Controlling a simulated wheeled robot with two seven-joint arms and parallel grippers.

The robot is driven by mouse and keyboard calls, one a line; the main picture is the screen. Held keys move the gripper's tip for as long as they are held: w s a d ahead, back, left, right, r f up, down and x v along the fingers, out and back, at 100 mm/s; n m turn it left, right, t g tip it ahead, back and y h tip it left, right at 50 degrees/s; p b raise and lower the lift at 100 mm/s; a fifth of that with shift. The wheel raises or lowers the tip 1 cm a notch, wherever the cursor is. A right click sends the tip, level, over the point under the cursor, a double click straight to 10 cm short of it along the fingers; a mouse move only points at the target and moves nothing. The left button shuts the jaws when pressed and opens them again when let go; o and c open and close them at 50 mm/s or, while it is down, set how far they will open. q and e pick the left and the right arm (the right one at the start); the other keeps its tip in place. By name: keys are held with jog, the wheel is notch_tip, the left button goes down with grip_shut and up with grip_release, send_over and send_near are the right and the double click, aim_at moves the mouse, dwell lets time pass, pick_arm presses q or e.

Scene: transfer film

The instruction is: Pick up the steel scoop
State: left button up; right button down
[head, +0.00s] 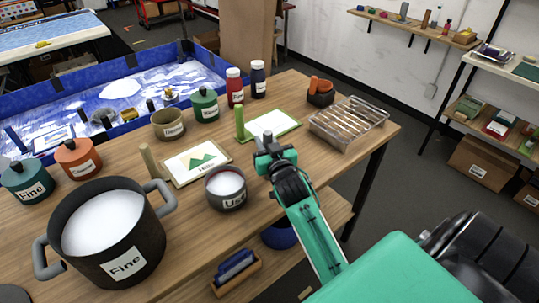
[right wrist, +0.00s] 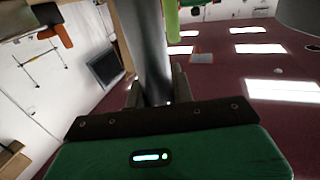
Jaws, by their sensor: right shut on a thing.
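My right gripper (head: 272,155) is over the table, between the grey pot of white material labelled "Us…" (head: 226,188) and a framed card with a green post (head: 272,125). In the right wrist view its fingers (right wrist: 157,92) are closed on a grey metallic shaft, which I take to be the steel scoop (right wrist: 150,45). The shaft runs up out of the top of that view, so its far end is hidden. In the head view the gripper and arm largely hide the scoop. My left gripper is not in view.
A wire rack over a clear tray (head: 348,122) is at the right, beside a dark holder with orange handles (head: 320,91). Red (head: 235,87) and dark (head: 257,79) bottles stand behind.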

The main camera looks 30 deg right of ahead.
jog(key=shift+r, duration=0.1)
notch_tip(320, 180, up, 20)
jog(key=shift+b, duration=0.35)
dwell(0.6)
